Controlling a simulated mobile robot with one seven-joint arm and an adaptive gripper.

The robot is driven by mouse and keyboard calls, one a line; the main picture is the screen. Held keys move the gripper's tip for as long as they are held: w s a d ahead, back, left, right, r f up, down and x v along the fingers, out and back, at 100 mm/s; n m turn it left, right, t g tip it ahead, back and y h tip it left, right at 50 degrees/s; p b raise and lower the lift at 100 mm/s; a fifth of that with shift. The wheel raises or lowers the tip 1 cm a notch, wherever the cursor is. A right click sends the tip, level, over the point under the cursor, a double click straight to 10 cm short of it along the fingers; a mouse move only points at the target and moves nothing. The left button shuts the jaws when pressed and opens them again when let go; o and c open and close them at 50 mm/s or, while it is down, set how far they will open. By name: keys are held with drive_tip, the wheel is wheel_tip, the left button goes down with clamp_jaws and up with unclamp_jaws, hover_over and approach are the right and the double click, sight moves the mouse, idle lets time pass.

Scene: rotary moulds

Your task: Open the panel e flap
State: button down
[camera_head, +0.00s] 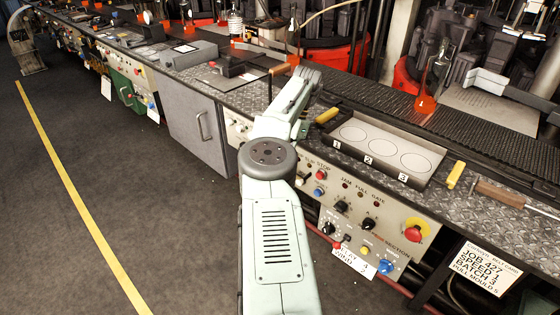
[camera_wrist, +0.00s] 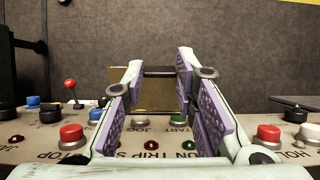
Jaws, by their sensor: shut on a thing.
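In the wrist view, my gripper (camera_wrist: 160,70) has its two purple-padded fingers on either side of a short dark bar (camera_wrist: 159,72). They are closed on this bar, which looks like a handle at the top edge of a brass-coloured flap (camera_wrist: 152,94). The flap stands up behind the buttons of a beige control panel (camera_wrist: 45,143). The fingers hide parts of the flap, and its hinge and exact angle cannot be made out. No letter e is readable. In the head view, my arm hides the gripper and the flap.
The wrist view shows red buttons (camera_wrist: 73,134) and a red-knobbed lever (camera_wrist: 70,86) near the fingers. In the head view, a black tray (camera_head: 436,177) with numbered circles lies on the bench, near a yellow-handled tool (camera_head: 455,175). The grey floor (camera_head: 130,170) is clear.

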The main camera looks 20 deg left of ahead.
drive_tip(key=shift+w, duration=0.15)
idle(0.4)
drive_tip(key=c, duration=1.3)
unclamp_jaws()
drive_tip(key=shift+r, duration=5)
drive_tip(key=shift+c, duration=0.2)
